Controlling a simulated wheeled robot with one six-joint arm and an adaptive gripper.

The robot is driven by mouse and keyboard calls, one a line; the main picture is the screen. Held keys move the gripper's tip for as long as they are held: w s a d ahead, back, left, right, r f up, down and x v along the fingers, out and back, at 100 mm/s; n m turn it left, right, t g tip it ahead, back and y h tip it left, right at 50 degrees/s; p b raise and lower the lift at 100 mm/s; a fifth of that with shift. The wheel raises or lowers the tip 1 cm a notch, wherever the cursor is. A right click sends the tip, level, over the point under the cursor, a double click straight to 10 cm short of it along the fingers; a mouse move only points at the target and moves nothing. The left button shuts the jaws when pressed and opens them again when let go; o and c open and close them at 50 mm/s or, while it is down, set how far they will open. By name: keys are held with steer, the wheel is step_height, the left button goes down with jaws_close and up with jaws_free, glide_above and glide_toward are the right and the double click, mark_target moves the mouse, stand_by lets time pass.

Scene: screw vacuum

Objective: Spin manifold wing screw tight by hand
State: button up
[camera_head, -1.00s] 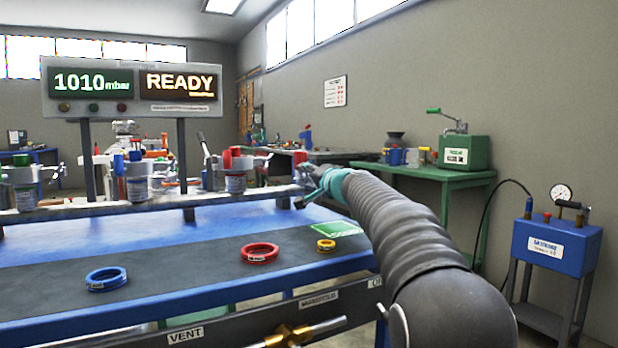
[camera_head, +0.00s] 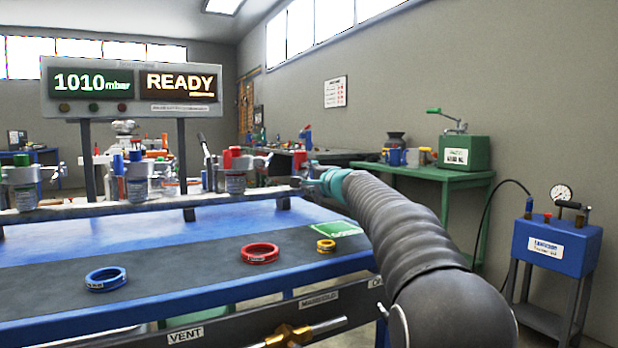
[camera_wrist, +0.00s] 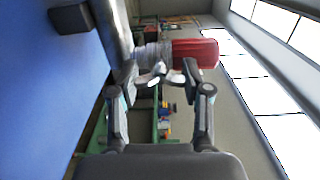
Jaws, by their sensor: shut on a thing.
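The wing screw (camera_wrist: 157,73) shows small and silvery in the wrist view, on the near side of a fitting with a red cap (camera_wrist: 196,51). My gripper (camera_wrist: 160,79) has one fingertip on each side of the wing screw and is shut on it. The fitting stands off the metal manifold bar (camera_wrist: 116,28). In the head view my gripper (camera_head: 311,183) is at the right end of the manifold bar (camera_head: 110,209), and the screw is too small to tell there.
Other valves stand along the bar to the left. A display (camera_head: 133,84) reads 1010 mbar and READY.

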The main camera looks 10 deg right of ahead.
steer(key=m+p, duration=0.1)
steer(key=m, duration=0.4)
steer(key=shift+f+m, duration=0.1)
steer(key=shift+m, duration=0.2)
stand_by(0.4)
steer(key=o, duration=1.2)
steer(key=shift+s, duration=0.1)
steer(key=v, duration=1.2)
